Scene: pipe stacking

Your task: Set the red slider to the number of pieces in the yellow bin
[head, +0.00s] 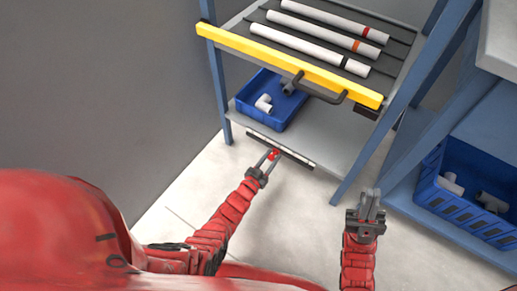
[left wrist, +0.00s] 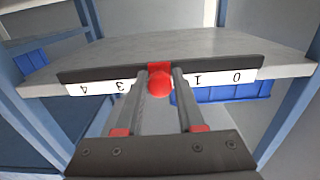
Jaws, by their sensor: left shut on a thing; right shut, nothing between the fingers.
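The red slider knob (head: 274,153) sits on a dark rail (head: 297,159) along the lower shelf's front edge. It also shows in the left wrist view (left wrist: 160,84). My left gripper (head: 271,156) is shut on the knob, one finger on each side (left wrist: 160,88). A white number strip (left wrist: 101,87) reads 4, 3, 1 and 0 from left to right. The knob stands between 3 and 1, and my fingers and the knob cover the mark there. My right gripper (head: 369,207) is shut and empty, apart from the rack. No yellow bin is in view.
Pale pipes (head: 321,38) with coloured bands lie on the upper rack behind a yellow bar (head: 290,66) with a dark handle (head: 318,91). A blue bin (head: 254,114) with fittings stands on the lower shelf. Another blue bin (head: 463,215) with fittings stands right.

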